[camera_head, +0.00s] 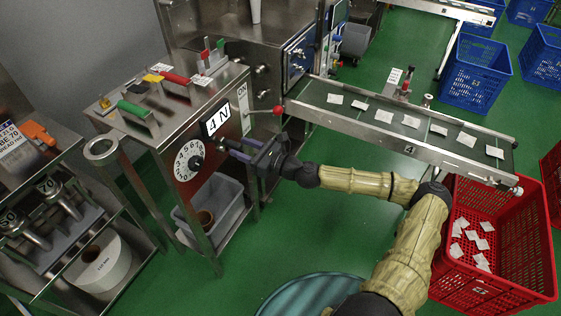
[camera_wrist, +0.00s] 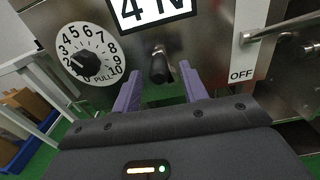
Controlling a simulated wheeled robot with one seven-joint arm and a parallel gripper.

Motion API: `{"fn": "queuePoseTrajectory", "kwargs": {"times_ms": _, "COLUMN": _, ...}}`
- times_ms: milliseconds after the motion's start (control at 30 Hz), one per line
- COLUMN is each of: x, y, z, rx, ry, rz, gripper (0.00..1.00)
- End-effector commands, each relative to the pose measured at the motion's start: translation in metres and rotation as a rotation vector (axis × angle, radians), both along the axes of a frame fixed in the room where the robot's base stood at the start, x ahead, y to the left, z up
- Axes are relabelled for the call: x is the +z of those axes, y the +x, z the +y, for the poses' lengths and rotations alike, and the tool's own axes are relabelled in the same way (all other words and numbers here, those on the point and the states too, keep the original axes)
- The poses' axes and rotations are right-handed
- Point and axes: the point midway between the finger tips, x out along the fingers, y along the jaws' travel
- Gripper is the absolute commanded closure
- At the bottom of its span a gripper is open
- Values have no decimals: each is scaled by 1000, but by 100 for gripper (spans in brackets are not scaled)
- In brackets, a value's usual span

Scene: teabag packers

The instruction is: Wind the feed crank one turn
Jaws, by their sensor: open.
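A black crank-like handle (camera_wrist: 160,70) sticks out of the steel machine front below the "4 N" plate (camera_wrist: 152,8). I cannot tell whether it is the feed crank's grip; its arm is not clear. My gripper (camera_head: 224,148) is at the machine front, right of the white numbered dial (camera_head: 189,160). In the wrist view its two purple fingers (camera_wrist: 160,76) are open, one on each side of the black handle, with gaps visible. The fingers do not close on it. The dial (camera_wrist: 88,52) has a black pointer knob and a "PULL" mark.
A red-knobbed lever (camera_head: 277,110) stands right of the gripper by the ON/OFF plate (camera_head: 243,108). A grey bin (camera_head: 225,207) sits below. A conveyor (camera_head: 395,122) with teabags and a red crate (camera_head: 510,235) are at the right.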

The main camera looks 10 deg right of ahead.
Motion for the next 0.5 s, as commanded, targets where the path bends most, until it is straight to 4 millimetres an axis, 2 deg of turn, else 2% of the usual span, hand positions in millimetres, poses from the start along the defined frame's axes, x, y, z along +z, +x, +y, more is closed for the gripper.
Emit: {"fn": "queuePoseTrajectory", "kwargs": {"times_ms": 500, "x": 0, "y": -52, "z": -73, "rx": -10, "ry": 0, "rz": 0, "gripper": 57}}
